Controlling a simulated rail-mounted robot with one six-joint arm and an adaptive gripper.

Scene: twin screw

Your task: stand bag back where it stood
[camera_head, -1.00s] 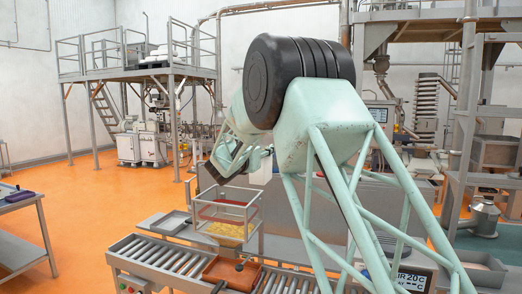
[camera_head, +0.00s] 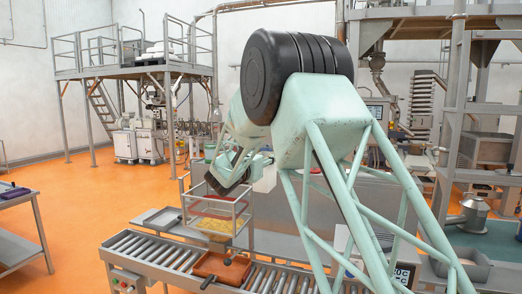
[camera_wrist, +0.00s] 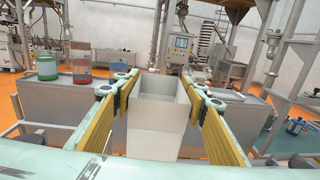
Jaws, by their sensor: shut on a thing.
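The bag (camera_wrist: 157,118) is a pale grey-white, open-topped, box-like sack in the middle of the wrist view. My gripper (camera_wrist: 158,88) is shut on it, with a yellow-padded finger against its left and right sides. The bag looks upright, with its open mouth showing. Its bottom is hidden by the gripper body at the lower edge of the picture. In the head view my arm hides most of the gripper area, and I cannot make out the bag there for sure.
A roller conveyor (camera_head: 153,255) carries an orange-brown tray (camera_head: 222,266). A wire rack (camera_head: 214,213) with red and yellow contents stands behind it. The wrist view shows a green container (camera_wrist: 46,65) and a red-banded container (camera_wrist: 81,69) on a grey surface, and a control panel (camera_wrist: 180,44) ahead.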

